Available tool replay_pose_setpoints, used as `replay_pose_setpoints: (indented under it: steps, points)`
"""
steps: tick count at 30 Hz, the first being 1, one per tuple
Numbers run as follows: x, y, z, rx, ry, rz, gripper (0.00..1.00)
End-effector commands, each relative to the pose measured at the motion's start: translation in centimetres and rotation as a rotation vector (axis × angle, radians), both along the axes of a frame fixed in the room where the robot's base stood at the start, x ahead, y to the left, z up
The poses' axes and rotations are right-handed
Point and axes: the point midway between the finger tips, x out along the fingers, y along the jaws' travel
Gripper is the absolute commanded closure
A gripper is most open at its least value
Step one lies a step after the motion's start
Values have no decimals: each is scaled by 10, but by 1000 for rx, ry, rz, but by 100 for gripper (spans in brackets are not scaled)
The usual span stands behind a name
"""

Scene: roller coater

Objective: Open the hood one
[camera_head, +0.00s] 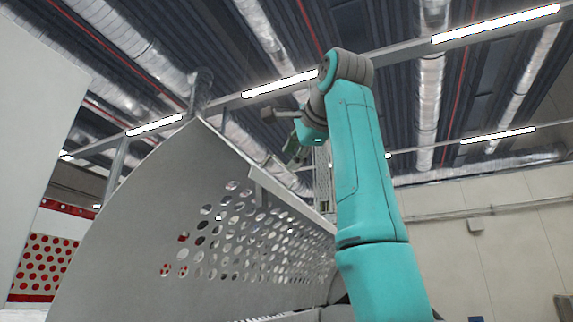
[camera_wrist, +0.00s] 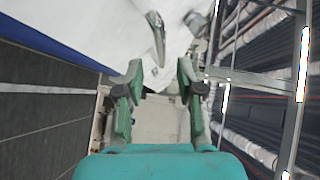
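A grey curved hood with many round holes (camera_head: 135,215) fills the left and middle of the head view. Its upper edge runs from a peak at the left down to the right. Beyond the fingertips is a white surface (camera_wrist: 95,30) with a curved metal handle (camera_wrist: 157,38). The handle is apart from the fingers. I cannot tell whether this surface belongs to the hood.
A second metal piece (camera_wrist: 194,20) shows right of the handle. A metal frame (camera_wrist: 228,75) runs along the right of the wrist view. Ceiling lights and ducts are overhead.

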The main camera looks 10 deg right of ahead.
Motion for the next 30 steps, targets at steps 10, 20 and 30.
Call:
replay_pose_setpoints:
  steps: [10,20,30]
  points:
    - [-53,-8,8,-1,-1,0,63]
    - [-61,-9,8,-1,1,1,63]
    - [-61,-9,9,-1,1,0,63]
